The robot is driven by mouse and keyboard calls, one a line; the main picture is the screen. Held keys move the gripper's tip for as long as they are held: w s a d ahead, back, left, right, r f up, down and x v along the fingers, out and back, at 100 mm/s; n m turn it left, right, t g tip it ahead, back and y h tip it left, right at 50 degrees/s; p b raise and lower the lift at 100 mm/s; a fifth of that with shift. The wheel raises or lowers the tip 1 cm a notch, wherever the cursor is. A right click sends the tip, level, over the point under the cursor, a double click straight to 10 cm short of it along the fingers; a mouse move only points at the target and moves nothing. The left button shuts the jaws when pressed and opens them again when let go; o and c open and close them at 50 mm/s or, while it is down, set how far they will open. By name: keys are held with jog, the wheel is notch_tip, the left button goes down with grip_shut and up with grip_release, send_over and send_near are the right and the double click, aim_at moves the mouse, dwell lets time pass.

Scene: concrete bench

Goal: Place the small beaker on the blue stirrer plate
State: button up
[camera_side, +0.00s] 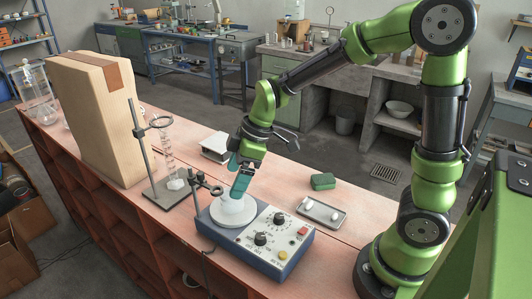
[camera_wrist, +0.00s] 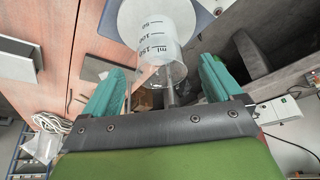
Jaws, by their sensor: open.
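The small beaker (camera_wrist: 158,38) is clear, with dark volume marks. In the wrist view it is in front of my gripper (camera_wrist: 164,72), between the lines of the two green fingers. It overlaps the round white plate of the blue stirrer (camera_side: 277,242) there. In the side view my gripper (camera_side: 241,187) is low over the white plate (camera_side: 234,213), pointing down. My fingers are open, with clear gaps to the beaker. The beaker is hard to make out in the side view behind the fingers. It appears to stand on the plate, but I cannot see its base contact clearly.
A ring stand (camera_side: 146,150) with a clamp and a glass cylinder (camera_side: 169,155) stand left of the stirrer. A metal tray (camera_side: 321,212) with white pieces and a green block (camera_side: 323,181) lie to the right. A tall cardboard box (camera_side: 98,115) stands farther left.

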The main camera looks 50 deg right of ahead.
jog(key=s+d+r+m+t+h, duration=0.1)
jog(key=s+r+m+t, duration=0.3)
jog(key=s+r+m, duration=0.6)
jog(key=s+d+m, duration=0.1)
jog(key=s+m, duration=0.2)
jog(key=s, duration=0.1)
jog(key=shift+d, duration=0.2)
